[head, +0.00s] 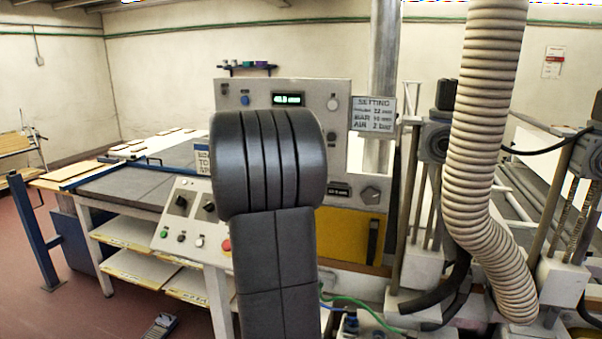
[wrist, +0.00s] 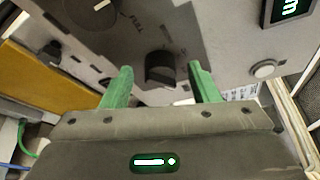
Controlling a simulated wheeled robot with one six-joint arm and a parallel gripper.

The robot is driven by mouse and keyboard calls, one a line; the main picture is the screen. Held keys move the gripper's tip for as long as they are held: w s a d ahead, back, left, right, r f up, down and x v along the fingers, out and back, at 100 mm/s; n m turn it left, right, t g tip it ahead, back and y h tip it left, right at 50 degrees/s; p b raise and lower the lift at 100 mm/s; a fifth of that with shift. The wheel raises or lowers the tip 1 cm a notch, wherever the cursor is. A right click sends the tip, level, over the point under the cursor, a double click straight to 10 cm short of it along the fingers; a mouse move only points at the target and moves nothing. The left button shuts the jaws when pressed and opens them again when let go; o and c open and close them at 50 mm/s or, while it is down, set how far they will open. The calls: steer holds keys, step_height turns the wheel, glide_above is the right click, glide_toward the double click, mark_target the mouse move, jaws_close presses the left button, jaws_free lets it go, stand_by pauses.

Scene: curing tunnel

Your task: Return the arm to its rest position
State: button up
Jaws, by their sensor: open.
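My gripper (wrist: 160,66) shows in the wrist view with its two green fingers spread apart and nothing held between them. A dark knob (wrist: 161,72) on a grey panel (wrist: 215,42) appears between the fingertips; I cannot tell whether they touch the panel. In the head view my dark arm (head: 268,165) rises in front of the control cabinet (head: 342,110) and hides its middle. The gripper itself is hidden there behind the arm.
A ribbed hose (head: 488,120) hangs at the right beside upright machine posts. A sloped button console (head: 185,222) with a red button stands left of my arm. A yellow panel (head: 350,236) is below the cabinet. Red floor (head: 85,310) is open at lower left.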

steer(key=shift+w+d, duration=0.15)
steer(key=shift+w, duration=0.05)
steer(key=shift+s, duration=0.1)
steer(key=b+v, duration=0.3)
steer(key=v, duration=1.1)
steer(key=p+x, duration=0.2)
steer(key=x, duration=1.2)
steer(key=shift+w+d+f+p, duration=0.1)
steer(key=shift+w+f+p, duration=0.1)
steer(key=shift+p, duration=0.15)
steer(key=shift+f+n+h+b, duration=0.25)
steer(key=shift+n+h+b, duration=0.05)
steer(key=shift+n+b, duration=0.35)
steer(key=n+t+y+b, duration=0.1)
steer(key=n+t+b, duration=0.1)
steer(key=n, duration=0.5)
steer(key=n+t+y+b, duration=0.1)
steer(key=n+t+b, duration=0.2)
steer(key=n, duration=0.5)
steer(key=n+t+y+b, duration=0.1)
steer(key=n+t+b, duration=0.2)
steer(key=n, duration=0.5)
steer(key=shift+s+d+f+b, duration=0.3)
steer(key=shift+d+b, duration=0.05)
steer(key=shift+b, duration=0.3)
